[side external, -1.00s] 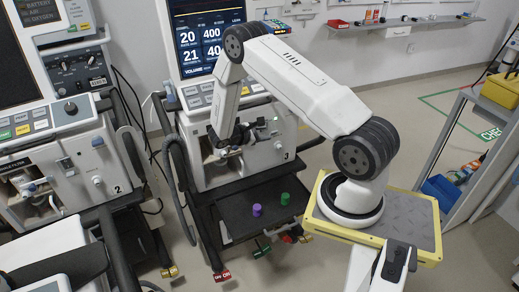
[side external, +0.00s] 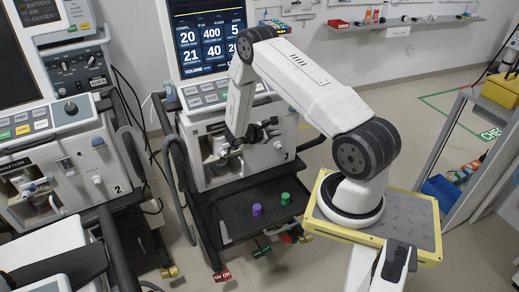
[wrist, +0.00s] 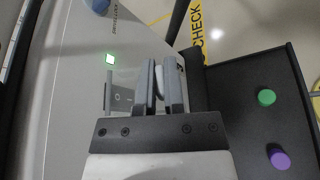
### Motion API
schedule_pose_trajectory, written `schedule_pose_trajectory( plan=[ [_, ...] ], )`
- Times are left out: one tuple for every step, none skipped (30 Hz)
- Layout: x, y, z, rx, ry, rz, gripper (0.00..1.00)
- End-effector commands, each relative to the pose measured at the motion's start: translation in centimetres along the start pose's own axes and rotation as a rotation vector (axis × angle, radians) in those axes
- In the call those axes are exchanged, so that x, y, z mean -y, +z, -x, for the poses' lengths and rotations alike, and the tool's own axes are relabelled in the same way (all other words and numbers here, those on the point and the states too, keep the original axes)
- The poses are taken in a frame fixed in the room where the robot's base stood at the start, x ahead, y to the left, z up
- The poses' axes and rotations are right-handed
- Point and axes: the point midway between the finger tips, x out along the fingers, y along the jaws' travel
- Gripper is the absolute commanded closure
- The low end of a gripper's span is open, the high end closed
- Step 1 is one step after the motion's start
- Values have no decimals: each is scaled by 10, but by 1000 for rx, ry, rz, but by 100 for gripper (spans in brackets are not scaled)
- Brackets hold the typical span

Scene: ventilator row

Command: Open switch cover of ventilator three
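Ventilator three (side external: 265,155), a white unit marked "3" under a lit screen, stands in the middle of the side view. My gripper (side external: 262,132) is at its front, toward the right side. In the wrist view my gripper (wrist: 160,82) has its two grey fingers close together, with a narrow light strip between them. I cannot tell whether that strip is a held part or background. I cannot make out the switch cover for certain.
A black shelf (side external: 235,222) below the ventilator's front carries a purple knob-like piece (side external: 257,210) and a green one (side external: 285,198). Ventilator two (side external: 95,175) stands to the left.

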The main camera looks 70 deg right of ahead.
Motion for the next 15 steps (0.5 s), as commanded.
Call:
schedule_pose_trajectory(
  plan=[
    [0, 0, 0, 0, 0, 0, 100],
    [0, 0, 0, 0, 0, 0, 100],
    [0, 0, 0, 0, 0, 0, 100],
    [0, 0, 0, 0, 0, 0, 100],
    [0, 0, 0, 0, 0, 0, 100],
    [0, 0, 0, 0, 0, 0, 100],
    [0, 0, 0, 0, 0, 1, 100],
    [0, 0, 0, 0, -1, 2, 100],
    [0, 0, 0, 0, -2, 4, 100],
    [0, 0, 0, 0, -3, 7, 100],
    [0, 1, 0, 0, -4, 10, 100],
    [-1, 1, 1, 0, -6, 14, 100],
    [-1, 1, 1, 0, -8, 19, 100],
    [-1, 2, 1, 0, -10, 26, 100],
    [-1, 2, 1, 0, -14, 36, 100]
  ],
)
